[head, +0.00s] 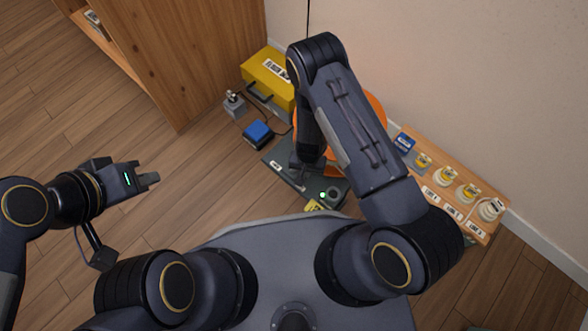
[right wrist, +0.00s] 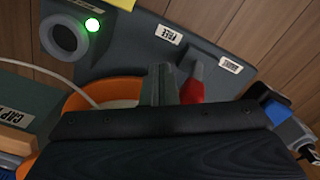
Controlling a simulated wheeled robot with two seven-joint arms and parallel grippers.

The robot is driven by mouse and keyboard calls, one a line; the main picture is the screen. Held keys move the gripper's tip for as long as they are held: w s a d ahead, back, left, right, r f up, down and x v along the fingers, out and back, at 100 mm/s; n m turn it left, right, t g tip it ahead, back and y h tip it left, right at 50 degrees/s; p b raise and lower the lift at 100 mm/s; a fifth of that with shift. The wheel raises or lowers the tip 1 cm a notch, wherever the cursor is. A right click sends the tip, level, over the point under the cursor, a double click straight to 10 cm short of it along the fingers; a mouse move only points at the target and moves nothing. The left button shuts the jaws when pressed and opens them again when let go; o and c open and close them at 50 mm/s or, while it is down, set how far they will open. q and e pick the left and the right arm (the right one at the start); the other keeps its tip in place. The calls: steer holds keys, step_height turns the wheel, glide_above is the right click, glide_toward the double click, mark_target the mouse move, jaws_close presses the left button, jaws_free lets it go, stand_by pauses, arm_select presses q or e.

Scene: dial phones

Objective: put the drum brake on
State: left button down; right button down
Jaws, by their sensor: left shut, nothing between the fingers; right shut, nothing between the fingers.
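The dark machine panel (head: 275,162) lies on the floor in the head view, with an orange drum (head: 379,108) partly hidden behind my right arm. In the right wrist view a red lever (right wrist: 193,88) with a grey tip stands at the panel, beside a small white label (right wrist: 230,64) too unclear to read surely. My right gripper (right wrist: 165,84) is shut and empty, just left of the red lever in that view; I cannot tell whether they touch. It also shows over the panel in the head view (head: 302,172). My left gripper (head: 150,181) is shut and empty, away over the floor.
A green light (right wrist: 92,25) glows by a round grey ring (right wrist: 66,38) on the panel. A yellow case (head: 268,75), a blue block (head: 257,132) and a grey device (head: 234,104) stand behind. A wooden board (head: 478,232) with several labelled jars lies right. Floor at left is clear.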

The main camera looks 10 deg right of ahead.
steer(key=shift+w+a, duration=0.1)
steer(key=shift+w, duration=0.05)
steer(key=shift+w+a+b, duration=0.45)
steer(key=shift+w+a, duration=0.3)
steer(key=shift+w, duration=0.2)
steer(key=shift+w+a+b, duration=0.4)
steer(key=shift+w+a, duration=0.3)
steer(key=shift+w, duration=0.25)
steer(key=r+p, duration=0.1)
steer(key=r, duration=0.1)
steer(key=s+r+p, duration=0.1)
steer(key=r+p, duration=0.1)
steer(key=d+r+p, duration=0.1)
steer(key=r+p, duration=0.1)
steer(key=r, duration=0.1)
steer(key=shift+s+r, duration=0.1)
steer(key=shift+s, duration=0.05)
